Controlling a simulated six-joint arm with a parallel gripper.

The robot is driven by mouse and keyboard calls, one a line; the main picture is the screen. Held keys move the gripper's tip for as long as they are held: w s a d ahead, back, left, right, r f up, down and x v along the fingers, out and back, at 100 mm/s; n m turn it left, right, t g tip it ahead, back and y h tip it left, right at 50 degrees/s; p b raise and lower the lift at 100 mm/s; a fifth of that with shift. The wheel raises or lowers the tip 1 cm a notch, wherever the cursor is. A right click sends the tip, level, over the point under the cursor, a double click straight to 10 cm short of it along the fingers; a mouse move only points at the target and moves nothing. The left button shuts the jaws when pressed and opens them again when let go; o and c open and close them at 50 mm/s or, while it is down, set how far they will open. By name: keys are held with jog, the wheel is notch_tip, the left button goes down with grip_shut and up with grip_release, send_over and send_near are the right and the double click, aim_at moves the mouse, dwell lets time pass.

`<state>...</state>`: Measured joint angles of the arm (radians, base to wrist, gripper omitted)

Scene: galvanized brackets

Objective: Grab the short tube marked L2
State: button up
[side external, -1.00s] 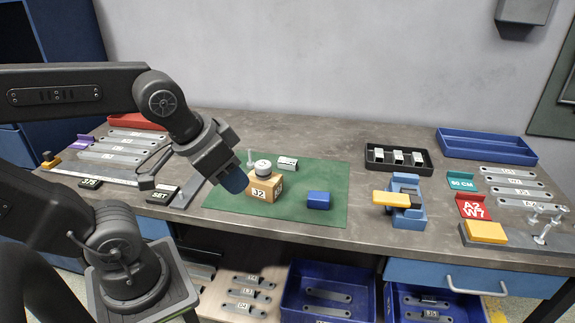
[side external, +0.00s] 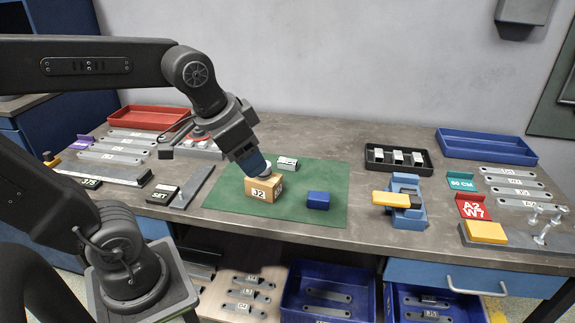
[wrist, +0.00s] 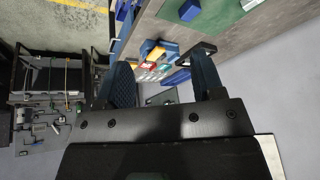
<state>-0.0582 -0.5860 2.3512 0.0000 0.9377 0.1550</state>
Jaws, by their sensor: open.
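A short metal tube (side external: 287,163) with a white label lies on the green mat (side external: 325,222), behind the wooden block; its marking is too small to read. Short labelled metal pieces (side external: 397,157) also sit in a black tray, and I cannot tell whether one is marked L2. My gripper (side external: 252,166), with blue fingers, is tilted down close above the wooden block (side external: 260,190), left of the tube on the mat. In the wrist view my gripper (wrist: 163,78) is open with nothing between its fingers.
A blue block (side external: 318,200) sits on the mat. The black tray (side external: 372,166) and a blue clamp fixture (side external: 407,214) with a yellow handle stand to the right. Flat brackets lie at both ends of the bench. The mat's front left is clear.

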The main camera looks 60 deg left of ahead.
jog(key=w+a+r+m+g, duration=0.25)
jog(key=w+a, duration=0.35)
jog(key=w, duration=0.4)
jog(key=m+g, duration=0.3)
jog(key=m, duration=0.4)
send_over(288, 160)
notch_tip(288, 160, down, 15)
jog(key=shift+n+t, duration=0.25)
jog(key=f, duration=0.8)
jog(key=shift+s+d+f, duration=0.1)
jog(key=shift+s+f, duration=0.15)
jog(key=shift+s, duration=0.15)
jog(key=shift+w+f, duration=0.15)
jog(key=shift+f, duration=1.2)
jog(key=shift+w+f, duration=0.15)
jog(key=shift+f, duration=1.15)
jog(key=shift+c, duration=0.3)
jog(key=c, duration=1)
